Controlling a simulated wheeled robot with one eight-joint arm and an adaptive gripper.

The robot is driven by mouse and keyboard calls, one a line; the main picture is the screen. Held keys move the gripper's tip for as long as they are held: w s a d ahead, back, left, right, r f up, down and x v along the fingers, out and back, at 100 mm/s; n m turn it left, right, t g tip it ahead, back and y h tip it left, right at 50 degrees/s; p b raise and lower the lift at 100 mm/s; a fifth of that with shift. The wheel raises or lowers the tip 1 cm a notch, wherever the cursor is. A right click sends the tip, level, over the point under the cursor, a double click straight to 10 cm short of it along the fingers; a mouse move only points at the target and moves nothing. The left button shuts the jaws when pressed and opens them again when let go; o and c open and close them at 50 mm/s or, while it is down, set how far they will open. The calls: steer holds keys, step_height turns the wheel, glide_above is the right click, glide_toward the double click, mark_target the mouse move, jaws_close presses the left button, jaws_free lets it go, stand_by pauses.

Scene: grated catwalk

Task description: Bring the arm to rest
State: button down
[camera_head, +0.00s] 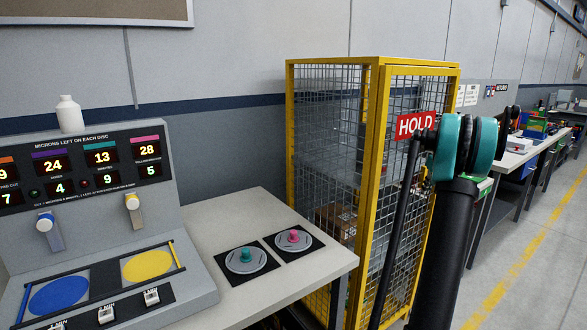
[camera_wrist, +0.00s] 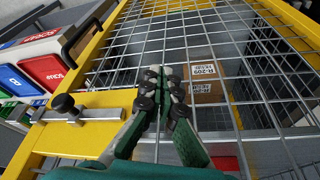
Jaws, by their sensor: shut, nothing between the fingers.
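My gripper (camera_wrist: 161,90) is in the wrist view, with its two green and grey fingers shut together and nothing between them. It is in front of the wire mesh of the yellow-framed cage (camera_head: 375,110); I cannot tell if the fingertips touch the mesh. In the head view my arm rises at the right, with black links and teal joints, in front of the cage's right side. The gripper itself is hidden in that view. A yellow latch plate with a dark knob (camera_wrist: 64,104) is left of the fingers in the wrist view.
A grey console (camera_head: 90,220) with lit number displays stands at the left beside a pale table (camera_head: 250,205) bearing two knobbed discs. A cardboard box (camera_wrist: 203,80) sits inside the cage. A red HOLD sign (camera_head: 415,125) shows by my arm. Open floor (camera_head: 520,270) lies at the right.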

steer(key=s+a+f+m, duration=0.1)
steer(key=s+a+f, duration=0.1)
steer(key=s+a, duration=0.95)
steer(key=s+a+f, duration=0.2)
steer(key=s+a, duration=0.6)
steer(key=a, duration=0.6)
steer(key=s+a+f, duration=0.3)
steer(key=s+f, duration=0.1)
steer(key=s, duration=0.4)
steer(key=s+a+f+m, duration=0.1)
steer(key=s+a+f, duration=0.2)
steer(key=s, duration=0.5)
steer(key=s+a+f, duration=0.3)
steer(key=s+f, duration=0.1)
steer(key=s, duration=0.4)
steer(key=shift+s+a+f+h, duration=0.3)
steer(key=shift+s+a+h, duration=0.05)
steer(key=shift+h, duration=0.05)
